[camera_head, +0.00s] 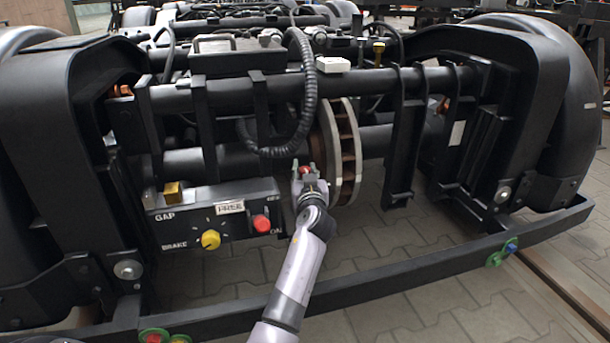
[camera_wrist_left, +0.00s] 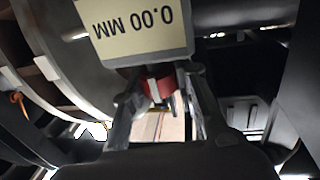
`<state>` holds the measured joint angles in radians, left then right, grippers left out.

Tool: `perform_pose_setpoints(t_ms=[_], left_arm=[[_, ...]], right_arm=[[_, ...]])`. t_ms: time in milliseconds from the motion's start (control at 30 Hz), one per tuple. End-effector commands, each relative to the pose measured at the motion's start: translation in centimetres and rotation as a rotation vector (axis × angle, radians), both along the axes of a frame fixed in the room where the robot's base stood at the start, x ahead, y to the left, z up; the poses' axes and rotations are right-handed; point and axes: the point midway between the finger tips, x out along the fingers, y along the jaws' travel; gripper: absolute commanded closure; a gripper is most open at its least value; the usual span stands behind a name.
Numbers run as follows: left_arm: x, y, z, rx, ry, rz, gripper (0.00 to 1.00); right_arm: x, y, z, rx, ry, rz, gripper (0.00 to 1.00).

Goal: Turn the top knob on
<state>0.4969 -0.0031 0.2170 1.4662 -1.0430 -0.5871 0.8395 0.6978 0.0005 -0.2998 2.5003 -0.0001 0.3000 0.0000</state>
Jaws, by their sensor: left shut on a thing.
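A black control panel (camera_head: 190,228) at the left of the bogie carries the words GAP, BRAKE, FREE and ON. A red knob (camera_head: 262,223) sits at its right, higher than a yellow knob (camera_head: 210,239) near BRAKE. My left gripper (camera_head: 306,176) is to the right of the panel, apart from both knobs, beside the brake disc. In the left wrist view my left gripper (camera_wrist_left: 160,85) is shut on a gauge with a red part (camera_wrist_left: 152,84). The gauge's pale display (camera_wrist_left: 135,28) reads 0.00 MM, upside down. My right gripper is not in view.
The brake disc (camera_head: 345,150) stands just right of my left gripper. A ribbed black hose (camera_head: 303,90) hangs above it. A black lower bar (camera_head: 430,268) crosses the front. A brass block (camera_head: 172,192) stands on the panel's top edge.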

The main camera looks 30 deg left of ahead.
Motion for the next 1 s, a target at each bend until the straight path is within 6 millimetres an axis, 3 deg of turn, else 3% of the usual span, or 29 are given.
perform_pose_setpoints(t_ms=[100, 133, 433, 767, 1000], left_arm=[[0.0, 0.0, 0.0, 0.000, 0.001, 0.000, 1.00], [0.0, 0.0, 0.0, 0.000, 0.001, 0.000, 0.73], [0.0, 0.0, 0.0, 0.000, 0.001, 0.000, 0.53], [0.0, 0.0, 0.2, 0.000, 0.000, 0.000, 0.52], [0.0, 0.0, 3.8, -0.001, -0.006, 0.000, 0.52]], right_arm=[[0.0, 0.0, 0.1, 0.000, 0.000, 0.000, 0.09], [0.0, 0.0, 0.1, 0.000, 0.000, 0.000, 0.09], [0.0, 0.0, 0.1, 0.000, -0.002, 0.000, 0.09], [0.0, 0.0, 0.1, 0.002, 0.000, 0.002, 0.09], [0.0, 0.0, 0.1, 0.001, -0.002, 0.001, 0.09]])
